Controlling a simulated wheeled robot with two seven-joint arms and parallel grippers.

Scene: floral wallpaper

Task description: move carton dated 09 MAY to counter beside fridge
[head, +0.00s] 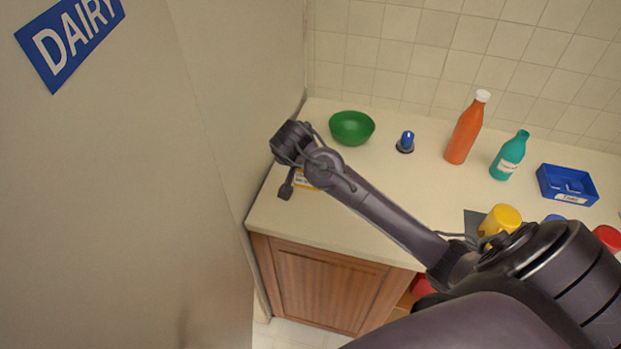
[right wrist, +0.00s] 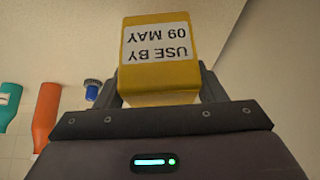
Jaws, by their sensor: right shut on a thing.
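A yellow carton (right wrist: 160,80) with a white label reading "USE BY 09 MAY", upside down in the right wrist view, sits between the fingers of my right gripper (right wrist: 158,98). In the head view the carton (head: 304,180) is mostly hidden behind my right arm, with a small yellow and white part showing. My right gripper (head: 287,188) is shut on it over the left end of the counter (head: 290,215). I cannot tell whether the carton touches the countertop. A tall beige panel with a blue DAIRY sign (head: 70,38), likely the fridge, stands left of the counter. My left gripper is not in view.
A green bowl (head: 351,128) and a blue-topped object (head: 405,142) stand behind my arm. The counter's front left is clear.

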